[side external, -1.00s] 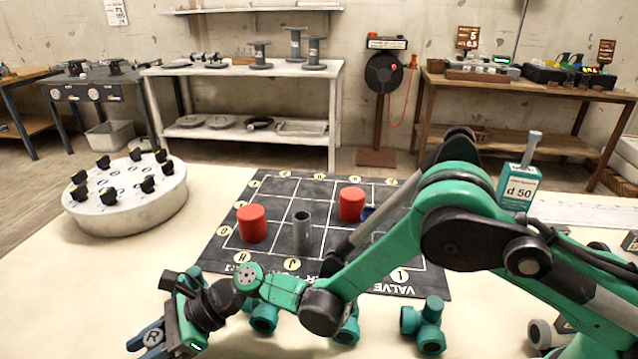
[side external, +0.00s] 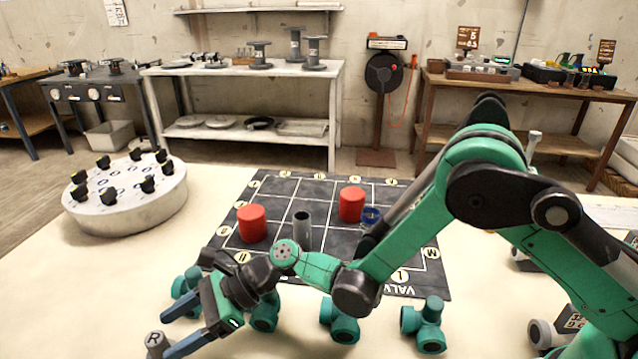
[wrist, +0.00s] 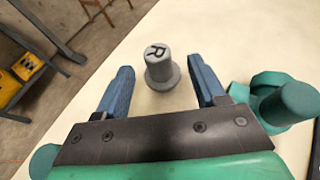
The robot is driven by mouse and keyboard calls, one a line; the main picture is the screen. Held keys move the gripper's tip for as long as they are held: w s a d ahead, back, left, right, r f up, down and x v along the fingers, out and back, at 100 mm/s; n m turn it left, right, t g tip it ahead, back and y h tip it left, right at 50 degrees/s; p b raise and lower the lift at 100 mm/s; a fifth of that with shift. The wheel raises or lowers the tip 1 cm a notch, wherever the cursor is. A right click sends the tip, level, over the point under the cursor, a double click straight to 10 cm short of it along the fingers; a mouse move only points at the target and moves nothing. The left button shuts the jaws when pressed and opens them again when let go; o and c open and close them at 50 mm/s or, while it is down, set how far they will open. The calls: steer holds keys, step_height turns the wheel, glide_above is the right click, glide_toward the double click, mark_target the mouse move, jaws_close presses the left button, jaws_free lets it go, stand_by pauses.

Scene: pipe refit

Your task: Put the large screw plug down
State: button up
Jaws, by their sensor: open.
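The large screw plug (side external: 157,345) is grey with an R on its top face. It stands upright at the near left of the pale table in the side view, its lower part cut by the picture edge. In the wrist view the plug (wrist: 160,70) is between and slightly beyond the two blue fingertips, with a gap on each side. My gripper (side external: 172,333) is open, low over the table, its fingers pointing at the plug; it also shows in the wrist view (wrist: 160,90).
Teal pipe fittings (side external: 341,322) stand in a row right of my gripper. A round white stand (side external: 130,205) is at the left.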

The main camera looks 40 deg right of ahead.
steer(key=s+d+r+n+t+h, duration=0.1)
steer(key=d+r+n+h, duration=0.2)
steer(key=d+n, duration=0.2)
steer(key=s+d+r+n+t+h, duration=0.2)
steer(key=d+r+n+h, duration=0.1)
steer(key=d, duration=0.7)
steer(key=s+d+r+n+t+h, duration=0.1)
steer(key=s+d+r+n+h, duration=0.1)
steer(key=d+r+n, duration=0.3)
steer(key=d+n+h, duration=0.1)
steer(key=d+n, duration=0.1)
steer(key=d, duration=0.1)
steer(key=shift+d+h, duration=0.25)
steer(key=shift+h, duration=0.15)
steer(key=shift+o, duration=0.5)
steer(key=s+d+n+h, duration=0.3)
steer(key=s+d+n, duration=0.2)
steer(key=d, duration=0.1)
steer(key=shift+d+f+t, duration=0.25)
steer(key=shift+d+t, duration=0.15)
